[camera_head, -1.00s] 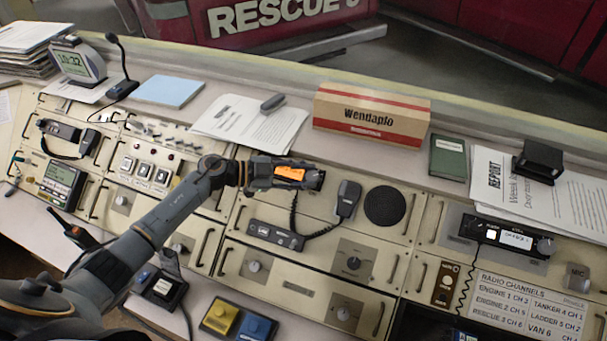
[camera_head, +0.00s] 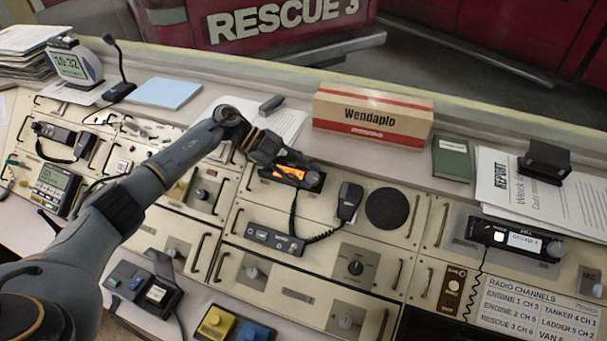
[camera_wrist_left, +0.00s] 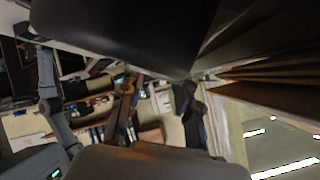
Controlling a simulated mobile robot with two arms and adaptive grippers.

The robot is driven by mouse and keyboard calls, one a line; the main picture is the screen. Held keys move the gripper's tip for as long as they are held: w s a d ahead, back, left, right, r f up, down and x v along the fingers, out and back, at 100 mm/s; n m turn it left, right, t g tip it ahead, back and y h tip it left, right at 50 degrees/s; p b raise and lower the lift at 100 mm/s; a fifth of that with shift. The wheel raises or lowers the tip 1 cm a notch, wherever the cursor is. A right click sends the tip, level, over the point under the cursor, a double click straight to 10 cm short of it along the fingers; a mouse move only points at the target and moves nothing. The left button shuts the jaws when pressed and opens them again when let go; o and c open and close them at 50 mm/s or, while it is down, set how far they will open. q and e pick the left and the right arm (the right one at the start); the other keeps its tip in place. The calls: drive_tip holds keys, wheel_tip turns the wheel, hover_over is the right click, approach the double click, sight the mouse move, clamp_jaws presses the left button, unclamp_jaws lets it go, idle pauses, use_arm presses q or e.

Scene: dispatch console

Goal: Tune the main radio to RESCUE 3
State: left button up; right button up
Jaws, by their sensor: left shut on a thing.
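A dark radio with an orange screen (camera_head: 294,174) sits in the upper middle panel. Its screen text is not readable. The fingers hide the exact part gripped, apparently a knob. The left wrist view is dark and blurred, with big fingers at top and bottom, and does not show the grip. The channel card (camera_head: 537,309) at lower right reads RESCUE 3 CH 6. My right gripper is not in view.
A hand microphone (camera_head: 348,201) on a coiled cord and a round speaker (camera_head: 386,208) are right of the radio. A second radio (camera_head: 514,240) with a white screen is farther right. A Wendaplo box (camera_head: 372,115) and papers (camera_head: 291,124) are on the ledge behind.

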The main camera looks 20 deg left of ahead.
use_arm(q)
drive_tip(key=shift+f, duration=0.1)
drive_tip(key=o, duration=1.1)
drive_tip(key=shift+o, duration=0.2)
drive_tip(key=shift+d, duration=0.1)
drive_tip(key=v, duration=1.2)
